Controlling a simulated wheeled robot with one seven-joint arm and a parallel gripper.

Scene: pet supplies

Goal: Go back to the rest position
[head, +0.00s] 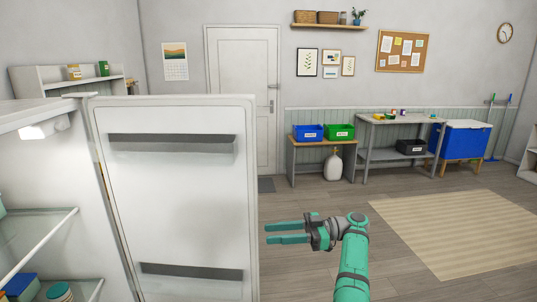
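My gripper (287,232) is in the lower middle of the head view, at the end of my green arm. Its two green fingers point left and are spread apart. Nothing shows between them. The fingertips are just right of the edge of an open white fridge door (185,190). I cannot tell how far they are from it in depth.
The fridge's glass shelves (35,237) are at the left, with containers low down. Across the room stand a wooden bench (322,143) with blue and green bins, a grey table (395,121) and a blue cooler (462,139). The floor around a striped rug (460,235) is clear.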

